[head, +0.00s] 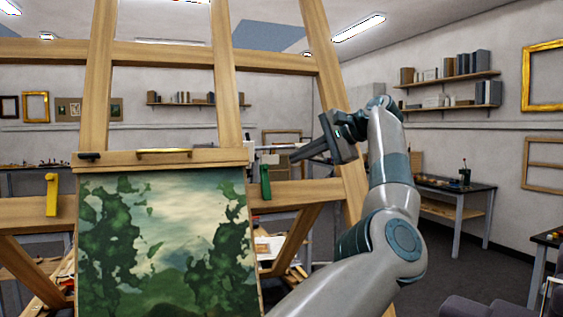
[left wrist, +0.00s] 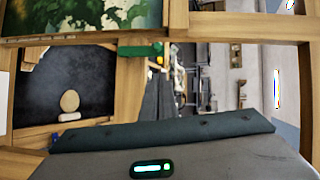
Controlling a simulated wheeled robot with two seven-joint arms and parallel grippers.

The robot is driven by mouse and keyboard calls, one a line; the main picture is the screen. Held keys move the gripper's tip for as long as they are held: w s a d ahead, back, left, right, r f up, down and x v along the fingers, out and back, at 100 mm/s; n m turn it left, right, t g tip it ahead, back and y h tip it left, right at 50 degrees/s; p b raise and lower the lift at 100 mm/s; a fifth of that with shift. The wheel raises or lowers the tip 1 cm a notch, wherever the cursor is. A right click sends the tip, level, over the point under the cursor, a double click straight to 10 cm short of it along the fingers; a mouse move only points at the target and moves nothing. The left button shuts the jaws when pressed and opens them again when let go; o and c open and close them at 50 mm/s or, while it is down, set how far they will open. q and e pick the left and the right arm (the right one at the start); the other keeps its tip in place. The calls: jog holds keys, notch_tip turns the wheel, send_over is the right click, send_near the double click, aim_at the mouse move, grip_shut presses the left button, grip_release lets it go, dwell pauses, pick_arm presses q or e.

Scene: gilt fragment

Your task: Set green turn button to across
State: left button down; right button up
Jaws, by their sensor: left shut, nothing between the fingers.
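The green turn button (head: 265,181) stands upright on the easel's wooden crossbar, just right of the painting's upper right edge. It also shows in the left wrist view (left wrist: 140,50), beside the painting. My left gripper (head: 294,157) is shut and empty. Its fingers point left in the head view, a little above and to the right of the green button, and look apart from it. In the left wrist view the grey fingers (left wrist: 158,98) point up towards the button. My right gripper is not in view.
The landscape painting (head: 165,245) rests on the easel. A yellow turn button (head: 51,194) stands upright at left. A small black piece (head: 89,157) and a brass bar (head: 163,153) lie level along the ledge above the painting. An easel upright (head: 335,90) rises behind my gripper.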

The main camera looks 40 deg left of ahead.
aim_at(265, 181)
pick_arm(q)
jog(key=s+a, duration=0.1)
jog(key=s+a+f, duration=0.1)
jog(key=s+a, duration=0.1)
jog(key=shift+s+a+f+p, duration=0.15)
jog(key=shift+a+f+p, duration=0.15)
jog(key=shift+a, duration=0.05)
dwell(0.3)
